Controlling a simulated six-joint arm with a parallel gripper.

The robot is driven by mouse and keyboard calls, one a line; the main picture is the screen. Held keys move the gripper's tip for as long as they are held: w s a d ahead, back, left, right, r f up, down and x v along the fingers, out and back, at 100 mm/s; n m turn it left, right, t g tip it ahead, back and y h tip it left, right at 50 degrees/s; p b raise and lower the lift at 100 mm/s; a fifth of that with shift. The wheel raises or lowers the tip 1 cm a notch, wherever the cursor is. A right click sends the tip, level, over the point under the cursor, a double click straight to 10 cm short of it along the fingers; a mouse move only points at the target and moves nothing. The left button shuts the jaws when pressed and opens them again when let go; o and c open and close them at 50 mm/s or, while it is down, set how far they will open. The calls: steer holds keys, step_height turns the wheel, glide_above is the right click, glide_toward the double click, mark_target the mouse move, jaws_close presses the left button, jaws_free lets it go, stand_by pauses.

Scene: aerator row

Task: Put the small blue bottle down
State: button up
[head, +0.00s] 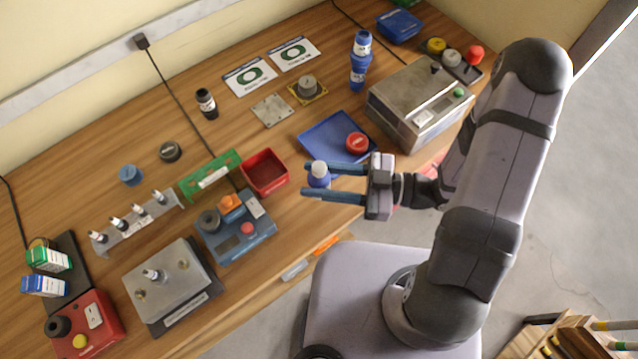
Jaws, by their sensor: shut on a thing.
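The small blue bottle (319,181) has a pale cap and sits between the two blue fingers of my gripper (307,180). My gripper is shut on it, near the front edge of the table, to the right of the red open box (264,173). The bottle looks upright. The fingers hide part of its sides, and I cannot tell whether its base touches the table. Two more blue bottles with white labels show at the back, one (362,43) behind the other (358,77).
A blue tray (318,135) with a red round item (357,143) lies just behind my gripper. A grey metal machine (415,100) stands to the right.

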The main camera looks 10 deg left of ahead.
steer(key=shift+f+p, duration=0.45)
steer(key=shift+f, duration=1.75)
steer(key=shift+f, duration=0.2)
steer(key=o, duration=1.2)
steer(key=shift+b, duration=0.3)
steer(key=d+b, duration=0.1)
steer(key=d, duration=0.1)
steer(key=d+b, duration=0.1)
steer(key=d, duration=0.1)
steer(key=d+b, duration=0.1)
steer(key=d, duration=0.1)
steer(key=shift+w+f, duration=0.1)
steer(key=shift+f, duration=0.2)
steer(key=shift+o, duration=0.4)
steer(key=shift+d+r, duration=0.1)
steer(key=shift+d, duration=0.6)
